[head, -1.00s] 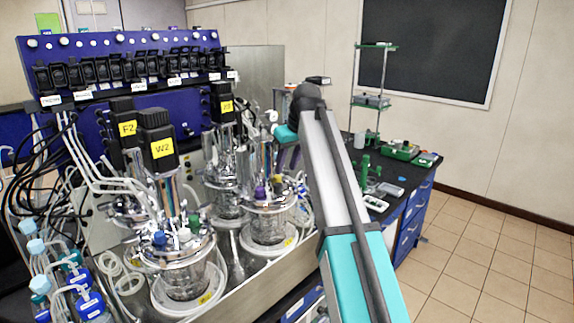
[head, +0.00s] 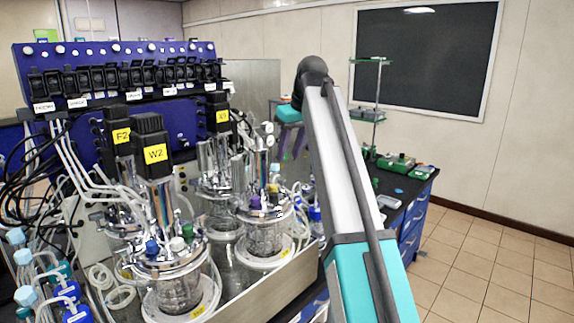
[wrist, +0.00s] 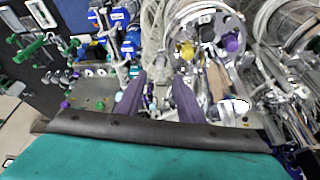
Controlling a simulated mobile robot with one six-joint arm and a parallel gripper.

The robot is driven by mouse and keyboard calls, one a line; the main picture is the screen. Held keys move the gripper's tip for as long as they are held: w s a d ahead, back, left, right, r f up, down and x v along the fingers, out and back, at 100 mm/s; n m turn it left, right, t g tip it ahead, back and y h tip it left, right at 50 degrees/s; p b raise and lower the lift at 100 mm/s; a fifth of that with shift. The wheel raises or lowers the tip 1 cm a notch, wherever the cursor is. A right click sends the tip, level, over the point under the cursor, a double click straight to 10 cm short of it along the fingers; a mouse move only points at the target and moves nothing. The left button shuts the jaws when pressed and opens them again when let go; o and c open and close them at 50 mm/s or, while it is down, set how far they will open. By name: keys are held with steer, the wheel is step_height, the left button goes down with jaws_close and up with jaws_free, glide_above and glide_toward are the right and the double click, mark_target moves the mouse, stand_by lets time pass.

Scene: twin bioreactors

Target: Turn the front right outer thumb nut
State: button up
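The front right vessel (head: 264,232) is glass with a shiny metal head plate that carries a purple cap (head: 256,202) and other fittings. Its individual thumb nuts are too small to tell apart in the head view. In the wrist view a vessel top with a yellow cap (wrist: 187,50) and a purple cap (wrist: 232,43) lies beyond my fingers; I cannot tell the outer thumb nut there. My gripper (wrist: 158,98) has two purple fingers spread apart, with nothing seen between them. In the head view my gripper (head: 291,150) points down, behind and above the right vessel, partly hidden by my arm.
The front left vessel (head: 178,285) stands close by, with tall black motors (head: 153,145) and tubing around it. A blue pump panel (head: 115,60) stands behind. Blue-capped bottles (head: 66,292) stand at the lower left. A bench with green items (head: 396,163) is at the right.

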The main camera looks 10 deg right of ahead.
steer(key=shift+b+v, duration=0.45)
steer(key=shift+v, duration=1.8)
